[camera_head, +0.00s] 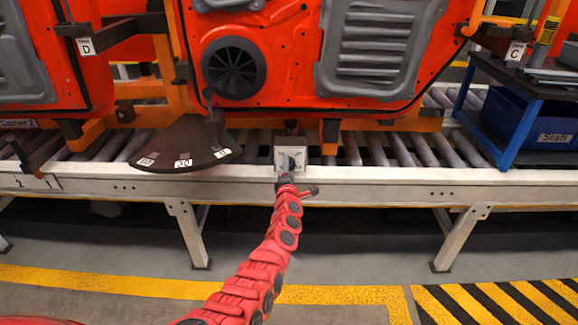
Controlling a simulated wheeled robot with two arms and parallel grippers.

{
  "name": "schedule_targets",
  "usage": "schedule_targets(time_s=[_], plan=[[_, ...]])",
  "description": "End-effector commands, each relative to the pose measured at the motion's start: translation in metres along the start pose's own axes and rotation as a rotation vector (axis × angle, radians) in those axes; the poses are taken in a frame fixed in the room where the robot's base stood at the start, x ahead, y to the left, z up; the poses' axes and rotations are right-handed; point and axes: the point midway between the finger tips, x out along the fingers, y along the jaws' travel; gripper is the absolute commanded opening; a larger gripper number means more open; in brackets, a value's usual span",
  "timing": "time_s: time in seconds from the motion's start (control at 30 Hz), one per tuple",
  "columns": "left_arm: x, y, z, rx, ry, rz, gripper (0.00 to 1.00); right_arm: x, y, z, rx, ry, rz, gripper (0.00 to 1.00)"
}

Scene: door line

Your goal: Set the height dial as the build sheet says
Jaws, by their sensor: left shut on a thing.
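A small pale square plate (280,151) with a dark knob at its middle stands at the near edge of the roller conveyor, below the orange door panel. I take it for the height dial. My left gripper (289,174) is at the front of this plate, shut on the dark knob. The gripper covers much of the knob, so its pointer and setting cannot be read. My right gripper is out of view. I cannot make out a build sheet.
A black fan-shaped plate (160,148) with small white number labels juts out left of the dial. Orange door panels (290,50) hang on carriers above the conveyor rail (390,175). A blue bin (525,122) stands on a rack at right. The floor in front is clear.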

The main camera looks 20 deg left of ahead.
Motion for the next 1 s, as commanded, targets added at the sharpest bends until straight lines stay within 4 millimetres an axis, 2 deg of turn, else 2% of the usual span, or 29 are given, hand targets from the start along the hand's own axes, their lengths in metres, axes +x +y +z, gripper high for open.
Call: schedule_targets(time_s=[1.0], plan=[[0.000, 0.002, 0.003, 0.965, -0.004, -0.002, 0.00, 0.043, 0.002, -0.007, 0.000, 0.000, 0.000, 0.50]])
